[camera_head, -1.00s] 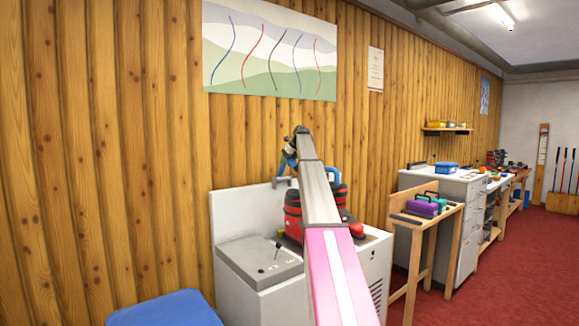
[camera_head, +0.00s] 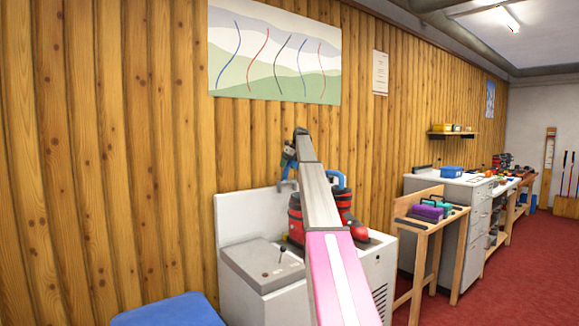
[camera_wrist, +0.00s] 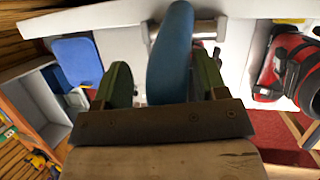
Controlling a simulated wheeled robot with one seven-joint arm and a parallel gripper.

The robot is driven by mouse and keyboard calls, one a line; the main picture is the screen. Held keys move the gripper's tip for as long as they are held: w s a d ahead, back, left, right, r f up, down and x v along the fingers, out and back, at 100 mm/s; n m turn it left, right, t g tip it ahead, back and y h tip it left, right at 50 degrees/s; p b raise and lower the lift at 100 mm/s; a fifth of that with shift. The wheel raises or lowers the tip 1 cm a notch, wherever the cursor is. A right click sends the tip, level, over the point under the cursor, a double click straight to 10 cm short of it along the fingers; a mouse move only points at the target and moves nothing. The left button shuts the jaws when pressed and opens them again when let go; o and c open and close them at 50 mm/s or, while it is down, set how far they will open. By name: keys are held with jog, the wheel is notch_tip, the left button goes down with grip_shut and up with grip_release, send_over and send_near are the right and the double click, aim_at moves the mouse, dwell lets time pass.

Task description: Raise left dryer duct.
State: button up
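A blue curved duct (camera_wrist: 170,55) shows in the wrist view between the two green fingers of my gripper (camera_wrist: 162,85). A narrow gap shows beside the left finger; the right finger is close to the duct or overlaps it, and contact is unclear. In the head view my gripper (camera_head: 288,172) is at the far end of my arm, above the left part of the white dryer cabinet (camera_head: 245,205). Blue shows there, but I cannot tell duct from gripper. A second blue duct (camera_head: 335,178) stands to the right, partly hidden by my arm.
A red and black boot (camera_head: 296,222) stands on the cabinet, and a red boot (camera_wrist: 290,72) shows at right in the wrist view. A grey lidded box (camera_head: 262,265) is at the cabinet's left. A blue seat (camera_head: 168,310) is in front. A wooden stand (camera_head: 432,222) is to the right.

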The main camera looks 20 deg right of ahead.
jog(key=shift+d, duration=0.2)
dwell(0.5)
jog(key=shift+s+d+r, duration=0.1)
jog(key=shift+d+r, duration=0.05)
jog(key=shift+r, duration=0.25)
jog(key=v, duration=1)
jog(key=shift+f, duration=0.1)
